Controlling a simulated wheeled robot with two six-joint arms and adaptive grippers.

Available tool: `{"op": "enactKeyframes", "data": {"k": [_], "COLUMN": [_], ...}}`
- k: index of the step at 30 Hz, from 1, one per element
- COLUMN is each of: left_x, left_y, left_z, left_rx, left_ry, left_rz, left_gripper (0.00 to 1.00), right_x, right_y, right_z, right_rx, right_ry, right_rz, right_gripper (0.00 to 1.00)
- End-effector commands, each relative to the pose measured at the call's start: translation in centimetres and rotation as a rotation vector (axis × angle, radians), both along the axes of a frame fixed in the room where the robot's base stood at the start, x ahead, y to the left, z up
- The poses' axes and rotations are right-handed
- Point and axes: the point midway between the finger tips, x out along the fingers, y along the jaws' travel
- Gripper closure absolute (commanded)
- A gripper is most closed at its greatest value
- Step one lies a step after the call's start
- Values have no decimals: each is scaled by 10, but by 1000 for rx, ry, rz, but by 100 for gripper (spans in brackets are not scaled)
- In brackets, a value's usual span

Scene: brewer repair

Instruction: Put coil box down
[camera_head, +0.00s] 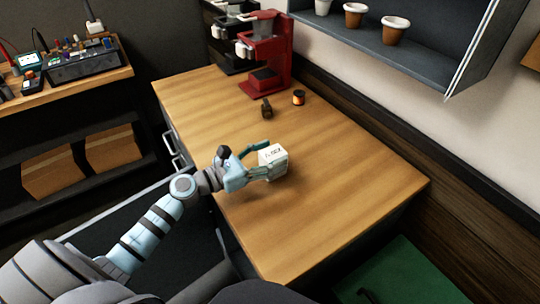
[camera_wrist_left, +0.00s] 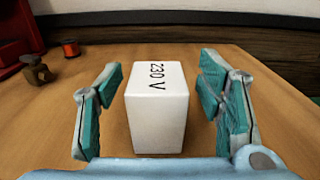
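The coil box (camera_head: 274,161) is a small white block on the wooden table, near the middle of its top. In the left wrist view the box (camera_wrist_left: 158,110) stands upright and shows "230 V" on its top face. My left gripper (camera_head: 261,161) reaches in from the left around the box. In the left wrist view its teal fingers (camera_wrist_left: 158,100) are spread on both sides of the box, with a visible gap on each side. The box appears to rest on the tabletop. My right gripper is not in view.
A red brewer (camera_head: 267,50) stands at the table's back, beside a dark one (camera_head: 228,50). A small brown metal part (camera_head: 266,108) and an orange-black spool (camera_head: 298,97) lie before it. A shelf with pots (camera_head: 395,29) hangs at upper right. The table's right side (camera_head: 350,180) is clear.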

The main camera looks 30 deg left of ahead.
Motion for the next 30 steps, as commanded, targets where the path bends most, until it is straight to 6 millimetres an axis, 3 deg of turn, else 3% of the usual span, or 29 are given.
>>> {"op": "enactKeyframes", "data": {"k": [8, 15, 21, 30], "left_x": [-4, -41, -61, -95], "left_y": [3, 25, 37, 59], "left_z": [-1, -7, -2, 7], "left_rx": [1, 8, 5, 1], "left_ry": [-1, 5, 4, 7], "left_rz": [0, -4, -4, -1], "left_gripper": [39, 39, 39, 39], "right_x": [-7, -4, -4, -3], "right_y": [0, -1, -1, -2], "right_z": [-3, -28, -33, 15], "right_rx": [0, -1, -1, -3], "right_ry": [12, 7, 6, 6], "right_rz": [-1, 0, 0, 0], "right_gripper": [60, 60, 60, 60]}}
